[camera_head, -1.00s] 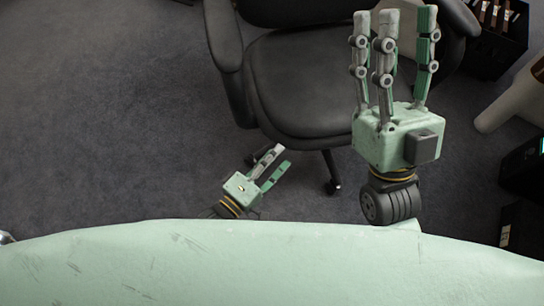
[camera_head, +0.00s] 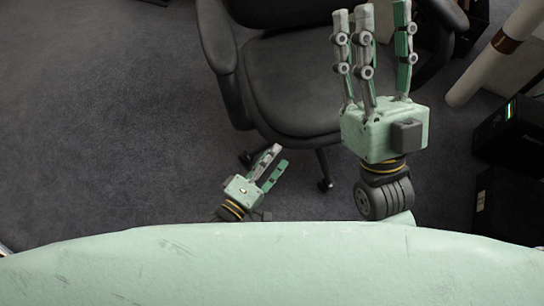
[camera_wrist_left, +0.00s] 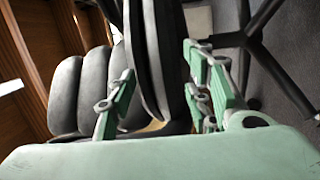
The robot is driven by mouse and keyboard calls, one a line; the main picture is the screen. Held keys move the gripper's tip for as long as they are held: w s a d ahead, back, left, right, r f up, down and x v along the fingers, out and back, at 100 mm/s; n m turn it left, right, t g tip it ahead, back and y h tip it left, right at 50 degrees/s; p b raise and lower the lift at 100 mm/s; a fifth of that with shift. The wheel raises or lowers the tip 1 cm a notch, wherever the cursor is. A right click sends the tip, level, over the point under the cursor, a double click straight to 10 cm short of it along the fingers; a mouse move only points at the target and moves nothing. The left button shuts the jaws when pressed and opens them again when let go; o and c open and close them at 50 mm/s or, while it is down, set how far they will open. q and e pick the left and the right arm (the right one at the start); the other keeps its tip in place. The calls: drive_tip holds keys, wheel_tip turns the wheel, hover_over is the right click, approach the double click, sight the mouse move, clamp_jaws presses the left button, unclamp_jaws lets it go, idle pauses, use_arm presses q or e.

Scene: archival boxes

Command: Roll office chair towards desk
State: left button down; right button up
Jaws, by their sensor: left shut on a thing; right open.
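The black office chair (camera_head: 290,85) stands in front of me in the head view, its seat facing me and armrests at both sides. My left gripper (camera_head: 275,160) is low at the front edge of the seat. In the left wrist view its fingers (camera_wrist_left: 160,90) lie on both sides of the dark seat edge (camera_wrist_left: 150,50), shut on it. The chair's legs show at the right there. My right gripper (camera_head: 375,15) is open and empty, fingers pointing up, in front of the seat's right part. No desk is clearly seen; brown wooden surfaces (camera_wrist_left: 25,50) show in the left wrist view.
Dark boxes (camera_head: 510,135) stand on the floor at the right. A pale tube with a brown band (camera_head: 490,60) leans at the upper right. The grey carpet (camera_head: 100,110) at the left is clear.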

use_arm(q)
drive_tip(key=shift+w+r+t, duration=0.2)
drive_tip(key=shift+w+r, duration=0.05)
drive_tip(key=shift+r, duration=0.4)
drive_tip(key=shift+w+r+t, duration=0.2)
drive_tip(key=shift+r, duration=0.4)
drive_tip(key=c, duration=0.8)
unclamp_jaws()
drive_tip(key=shift+s, duration=0.1)
drive_tip(key=v, duration=1.2)
drive_tip(key=shift+s+a+f, duration=0.1)
drive_tip(key=shift+f, duration=0.2)
